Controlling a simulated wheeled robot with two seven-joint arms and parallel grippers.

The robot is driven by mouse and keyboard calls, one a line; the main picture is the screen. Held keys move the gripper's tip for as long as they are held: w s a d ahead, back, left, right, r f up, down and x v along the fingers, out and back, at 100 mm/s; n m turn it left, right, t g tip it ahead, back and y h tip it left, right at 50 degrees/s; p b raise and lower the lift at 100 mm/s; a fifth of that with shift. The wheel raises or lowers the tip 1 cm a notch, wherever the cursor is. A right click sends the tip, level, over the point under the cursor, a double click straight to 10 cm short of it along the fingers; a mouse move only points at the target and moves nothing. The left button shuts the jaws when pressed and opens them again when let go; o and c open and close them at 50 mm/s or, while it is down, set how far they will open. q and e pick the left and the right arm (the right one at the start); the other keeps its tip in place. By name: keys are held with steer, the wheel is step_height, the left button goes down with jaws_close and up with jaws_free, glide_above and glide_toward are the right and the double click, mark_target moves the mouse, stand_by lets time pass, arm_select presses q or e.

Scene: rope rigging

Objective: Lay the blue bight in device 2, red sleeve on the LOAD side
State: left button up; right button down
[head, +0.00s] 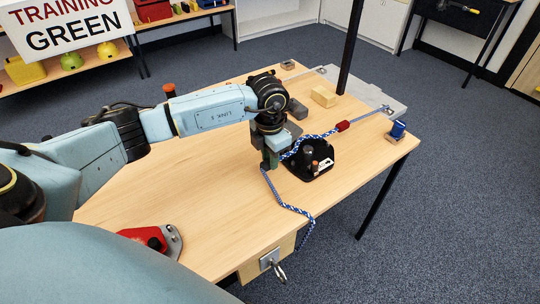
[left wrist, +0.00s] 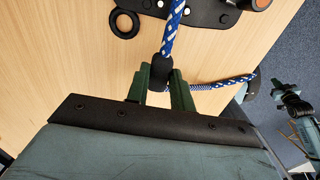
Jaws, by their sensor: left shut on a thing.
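The blue-and-white rope (head: 325,135) runs from the back right of the table, through a red sleeve (head: 343,126), to my left gripper (head: 270,161). From there it crosses the wood and hangs over the front edge. No device number is readable.
A red device (head: 148,237) sits at the table's near left. A wooden block (head: 324,96), a blue spool (head: 397,129) and a dark upright pole (head: 350,48) stand towards the back right. The table's left-middle is clear.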

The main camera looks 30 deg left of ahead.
steer(key=shift+s, duration=0.2)
stand_by(0.5)
